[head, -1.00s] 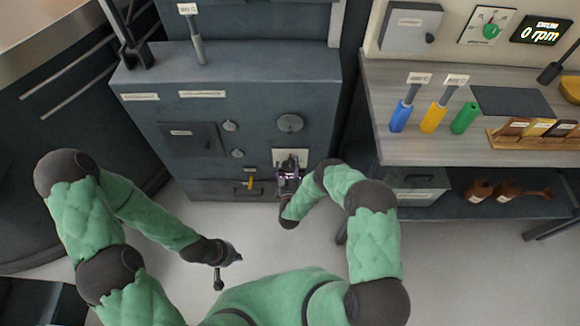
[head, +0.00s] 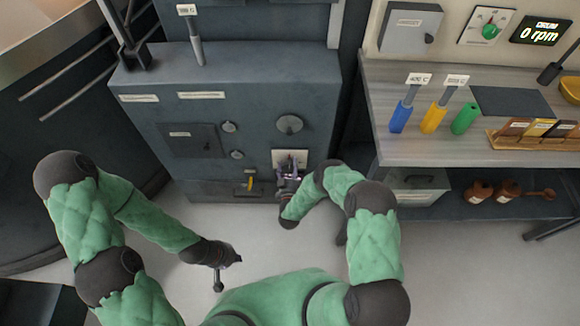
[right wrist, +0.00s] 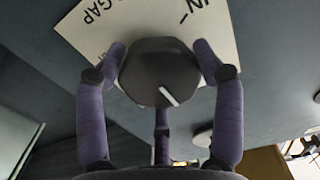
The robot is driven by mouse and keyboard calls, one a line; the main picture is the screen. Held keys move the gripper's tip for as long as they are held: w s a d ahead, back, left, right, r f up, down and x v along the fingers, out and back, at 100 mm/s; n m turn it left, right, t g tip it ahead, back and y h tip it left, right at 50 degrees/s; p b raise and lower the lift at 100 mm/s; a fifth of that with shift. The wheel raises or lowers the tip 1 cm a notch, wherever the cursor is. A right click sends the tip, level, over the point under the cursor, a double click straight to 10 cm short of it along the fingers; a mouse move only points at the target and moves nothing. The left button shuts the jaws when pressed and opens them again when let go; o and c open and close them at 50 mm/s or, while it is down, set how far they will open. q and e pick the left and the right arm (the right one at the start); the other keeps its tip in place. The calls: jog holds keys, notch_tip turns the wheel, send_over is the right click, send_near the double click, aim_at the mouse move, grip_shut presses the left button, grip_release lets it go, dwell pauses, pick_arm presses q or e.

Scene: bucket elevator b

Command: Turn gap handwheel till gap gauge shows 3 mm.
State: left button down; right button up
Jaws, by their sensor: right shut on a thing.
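The gap handwheel (right wrist: 158,72) is a dark round knob with a white mark on its rim, in front of a white plate (right wrist: 88,32) lettered "GAP". In the right wrist view the mark points down and right. My right gripper (right wrist: 157,62) has its purple fingers around the knob, shut on it. In the head view my right gripper (head: 289,170) covers the knob, low on the front of the grey machine (head: 190,108). My left gripper (head: 229,272) hangs empty above the floor, its fingertips apart. I cannot make out a gap gauge reading.
A small yellow part (head: 250,183) sits left of the plate. The floor before the machine is clear except for my arms.

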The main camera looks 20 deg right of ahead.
jog(key=n, duration=0.1)
jog(key=r+n, duration=0.1)
jog(key=n, duration=0.1)
jog(key=shift+w+a+n, duration=0.15)
jog(key=shift+w+n, duration=0.15)
jog(key=shift+w, duration=0.1)
jog(key=n, duration=0.4)
jog(key=shift+w+a+n, duration=0.1)
jog(key=shift+n, duration=0.2)
jog(key=n, duration=0.4)
jog(key=shift+a+f, duration=0.1)
jog(key=shift+f, duration=0.05)
jog(key=shift+a+f+n, duration=0.1)
jog(key=shift+f+n, duration=0.1)
jog(key=shift+n, duration=1.4)
jog(key=shift+s+a+f, duration=0.1)
jog(key=shift+s+f, duration=0.05)
jog(key=shift+s, duration=0.1)
jog(key=o, duration=1.1)
jog(key=shift+a+f, duration=0.1)
jog(key=shift+f, duration=0.05)
jog(key=shift+s, duration=0.1)
